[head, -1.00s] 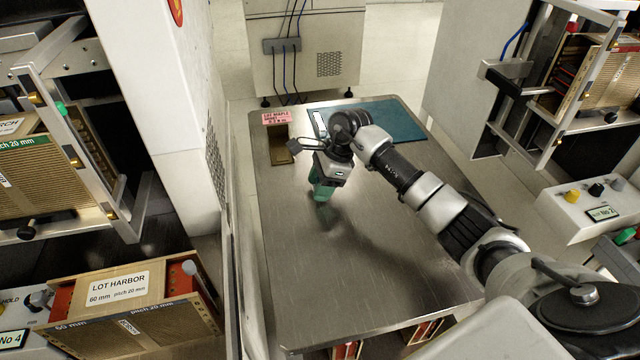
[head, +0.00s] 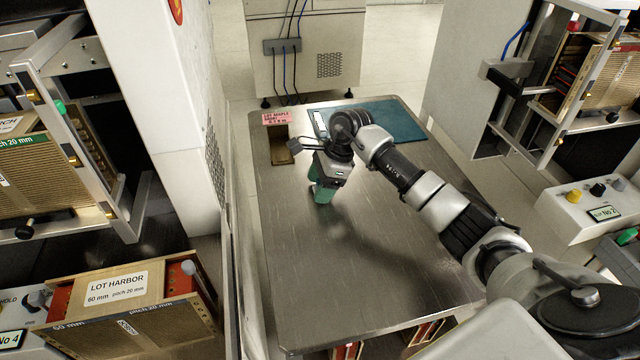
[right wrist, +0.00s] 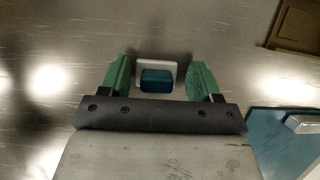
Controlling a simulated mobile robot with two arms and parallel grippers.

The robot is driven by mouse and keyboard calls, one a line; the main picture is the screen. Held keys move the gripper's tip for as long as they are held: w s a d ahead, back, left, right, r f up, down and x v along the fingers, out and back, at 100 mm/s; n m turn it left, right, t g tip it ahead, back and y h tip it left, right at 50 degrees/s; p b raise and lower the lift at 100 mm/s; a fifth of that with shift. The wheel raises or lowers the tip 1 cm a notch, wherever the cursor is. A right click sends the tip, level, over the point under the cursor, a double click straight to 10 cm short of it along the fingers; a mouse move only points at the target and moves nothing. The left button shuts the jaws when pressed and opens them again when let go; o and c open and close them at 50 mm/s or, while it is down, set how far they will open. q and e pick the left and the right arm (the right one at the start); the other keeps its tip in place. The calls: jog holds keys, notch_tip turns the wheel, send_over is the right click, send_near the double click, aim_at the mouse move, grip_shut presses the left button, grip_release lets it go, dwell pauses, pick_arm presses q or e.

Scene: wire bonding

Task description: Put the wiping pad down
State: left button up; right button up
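The wiping pad (right wrist: 157,75), a small white piece with a blue block on it, shows in the right wrist view. It lies between the two green fingers of my right gripper (right wrist: 158,82), with a gap on each side. The gripper is open and does not grip the pad. In the head view my right gripper (head: 322,188) points down close over the steel table (head: 370,270), and the pad is hidden there. My left gripper is not in view.
A blue mat (head: 398,122) lies at the table's far right, and a brown tray (head: 281,150) at its far left, near a pink label (head: 276,118). A LOT HARBOR box (head: 120,295) stands left of the table. The table's near part is clear.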

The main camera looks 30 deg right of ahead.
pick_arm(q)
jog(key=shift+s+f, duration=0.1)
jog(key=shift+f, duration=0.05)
pick_arm(e)
jog(key=shift+s+a+f, duration=0.15)
jog(key=shift+s+f, duration=0.15)
jog(key=shift+f, duration=0.15)
jog(key=shift+r, duration=0.1)
jog(key=shift+r+p, duration=0.2)
jog(key=shift+p, duration=0.1)
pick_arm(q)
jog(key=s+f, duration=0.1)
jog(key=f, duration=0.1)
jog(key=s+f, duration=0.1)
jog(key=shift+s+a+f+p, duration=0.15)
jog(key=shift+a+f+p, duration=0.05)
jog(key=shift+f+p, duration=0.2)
pick_arm(e)
jog(key=w+v, duration=0.1)
jog(key=v, duration=1.1)
jog(key=shift+s+r, duration=0.25)
jog(key=shift+s, duration=0.1)
